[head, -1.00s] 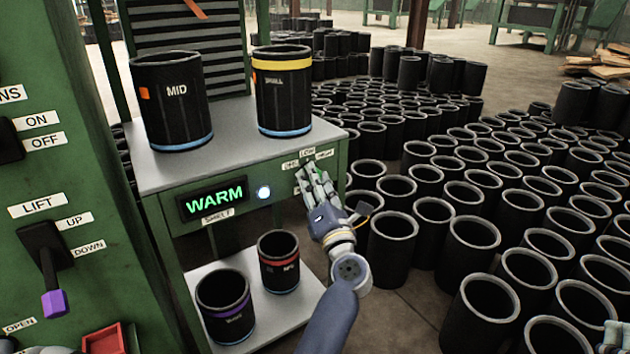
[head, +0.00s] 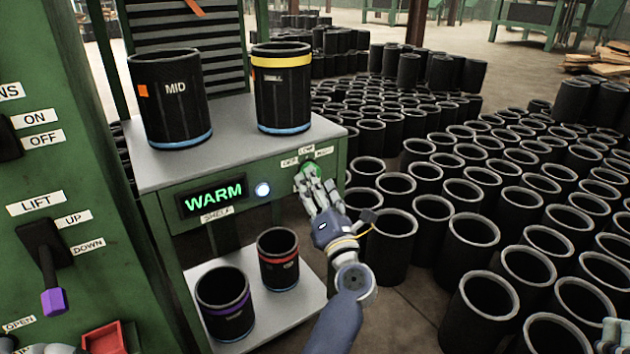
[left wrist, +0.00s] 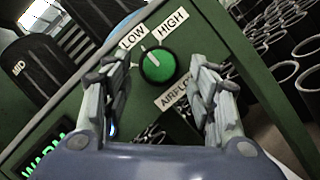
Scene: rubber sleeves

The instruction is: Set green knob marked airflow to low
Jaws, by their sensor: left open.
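The green airflow knob (head: 311,170) is on the front panel of the green bench, at its right end. In the left wrist view the knob (left wrist: 158,66) shows between my fingers, with a pale line pointing up-left toward the LOW label (left wrist: 133,37). The HIGH label (left wrist: 170,25) is above it and the AIRFLOW label (left wrist: 174,95) below, partly covered. My left gripper (head: 316,188) is open just in front of the knob, one finger on each side, with no clear contact. A piece of my right gripper (head: 612,335) shows at the lower right edge; its state is unclear.
A lit WARM display (head: 212,197) and a round white light (head: 263,190) are left of the knob. A MID sleeve (head: 171,115) and a yellow-banded sleeve (head: 283,100) stand on the bench. Many black sleeves (head: 470,235) crowd the floor to the right.

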